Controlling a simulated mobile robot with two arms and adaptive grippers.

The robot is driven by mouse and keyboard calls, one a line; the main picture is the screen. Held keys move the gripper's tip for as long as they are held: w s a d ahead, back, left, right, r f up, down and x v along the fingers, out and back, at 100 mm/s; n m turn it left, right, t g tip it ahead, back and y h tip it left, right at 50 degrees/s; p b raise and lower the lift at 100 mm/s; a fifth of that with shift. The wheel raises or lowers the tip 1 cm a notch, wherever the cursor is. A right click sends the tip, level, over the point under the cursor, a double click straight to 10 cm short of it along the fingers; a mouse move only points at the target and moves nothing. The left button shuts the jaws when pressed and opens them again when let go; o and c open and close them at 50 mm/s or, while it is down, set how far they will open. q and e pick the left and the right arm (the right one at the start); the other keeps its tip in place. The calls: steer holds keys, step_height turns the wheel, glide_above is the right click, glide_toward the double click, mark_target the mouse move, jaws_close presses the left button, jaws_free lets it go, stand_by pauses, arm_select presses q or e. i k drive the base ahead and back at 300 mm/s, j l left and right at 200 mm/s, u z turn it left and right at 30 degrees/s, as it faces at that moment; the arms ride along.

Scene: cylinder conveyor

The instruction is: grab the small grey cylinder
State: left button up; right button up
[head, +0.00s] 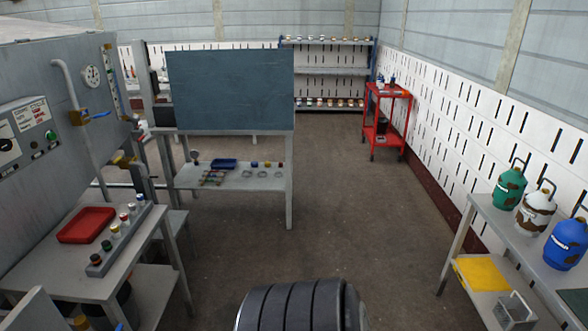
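Neither of my grippers is in view. A row of small cylinders with coloured tops stands in a long grey holder (96,268) on the table at the left. Their tops look green (107,245), yellowish (115,229), red (124,217), whitish grey (131,208) and blue (140,198). They are too small to tell which, if any, is the small grey cylinder. Nothing is touching them.
A red tray (86,225) lies beside the holder. A workbench (225,184) with a dark board (230,90) stands ahead. A red cart (387,122) is at the back. Large canisters stand on the right table (487,209). The middle floor (375,210) is clear.

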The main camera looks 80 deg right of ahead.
mark_target(537, 209)
steer(key=z, duration=4.2)
steer(key=i+j, duration=0.25)
steer(key=i+z, duration=0.05)
